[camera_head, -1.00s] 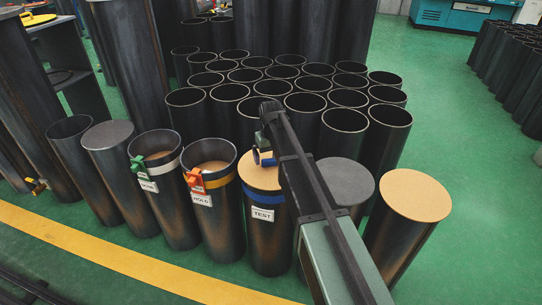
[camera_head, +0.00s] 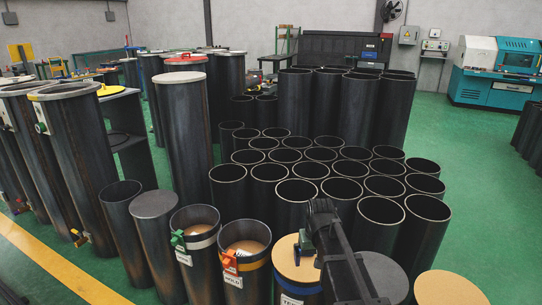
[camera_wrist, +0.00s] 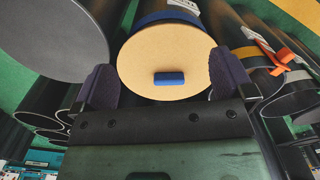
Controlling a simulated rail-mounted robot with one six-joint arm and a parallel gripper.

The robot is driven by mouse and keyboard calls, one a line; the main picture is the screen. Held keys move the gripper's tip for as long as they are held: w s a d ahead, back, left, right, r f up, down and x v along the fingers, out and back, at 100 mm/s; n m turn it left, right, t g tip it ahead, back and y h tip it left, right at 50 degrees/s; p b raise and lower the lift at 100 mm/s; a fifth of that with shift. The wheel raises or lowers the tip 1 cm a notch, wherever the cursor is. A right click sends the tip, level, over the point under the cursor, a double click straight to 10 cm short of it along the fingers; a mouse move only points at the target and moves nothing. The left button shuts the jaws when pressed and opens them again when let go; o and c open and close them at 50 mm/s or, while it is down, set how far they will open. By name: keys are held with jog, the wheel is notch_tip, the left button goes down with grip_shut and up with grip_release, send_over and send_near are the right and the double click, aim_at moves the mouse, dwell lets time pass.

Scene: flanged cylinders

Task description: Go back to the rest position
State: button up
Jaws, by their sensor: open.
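My gripper (camera_head: 306,244) is over the tan-topped cylinder (camera_head: 290,268) with a blue band and a TEST label, at the front of the group. In the wrist view, my gripper (camera_wrist: 163,82) has its two dark fingers wide apart, with nothing held between them. Beyond them shows the round tan top (camera_wrist: 140,60), with a small blue block (camera_wrist: 169,78) on it. The blue band (camera_wrist: 168,18) shows at its edge. The exact gap between fingers and top cannot be told. My arm hides part of the cylinders behind it.
Left of it stand a cylinder with an orange clamp (camera_head: 230,262) and HOLD label, and one with a green clamp (camera_head: 178,240). Grey-topped (camera_head: 384,272) and tan-topped (camera_head: 450,288) cylinders stand right. Several open tubes (camera_head: 296,190) crowd behind. Green floor (camera_head: 480,190) is clear at right.

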jog(key=s, duration=1.7)
notch_tip(320, 180, up, 15)
jog(key=w+p, duration=0.2)
jog(key=p, duration=1.2)
jog(key=shift+f+p, duration=0.15)
jog(key=shift+p, duration=0.2)
